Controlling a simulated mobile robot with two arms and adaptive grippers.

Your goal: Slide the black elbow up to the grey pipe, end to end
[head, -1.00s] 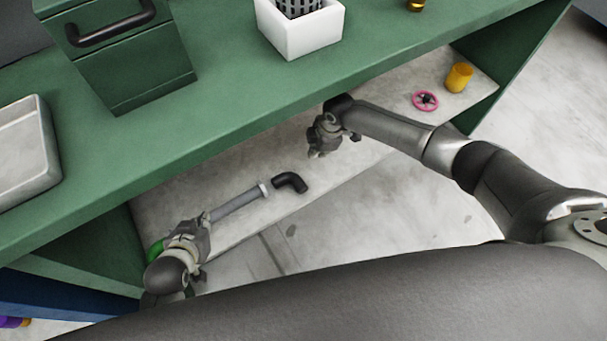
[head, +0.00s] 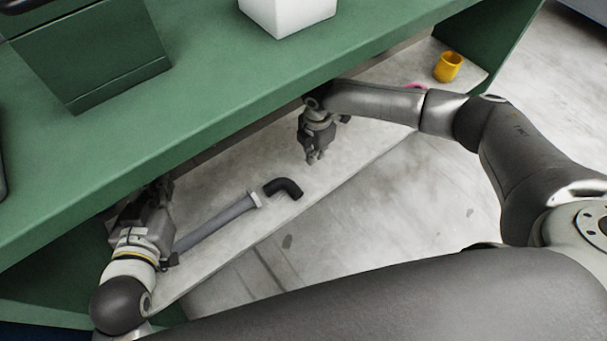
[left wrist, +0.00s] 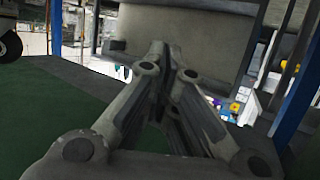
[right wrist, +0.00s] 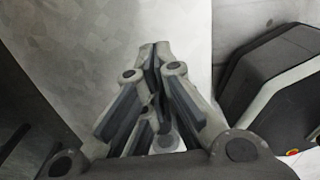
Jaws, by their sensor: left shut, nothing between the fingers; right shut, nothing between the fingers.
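The black elbow (head: 287,186) lies on the pale shelf under the green bench. The elbow's other end bends toward the shelf's front edge. My right gripper (head: 317,158) is shut and empty, pointing down just beyond the elbow, apart from it. Its shut fingers also show in the right wrist view (right wrist: 155,52). My left gripper is shut and empty in the left wrist view (left wrist: 161,52). In the head view it is by the pipe's far left end, partly hiding it.
The green bench top (head: 210,120) overhangs the shelf (head: 345,165). A yellow cup (head: 448,67) and a partly hidden pink ring (head: 416,86) are at the shelf's right end. A white container (head: 288,12) stands on the bench. Shelf room is free right of the elbow.

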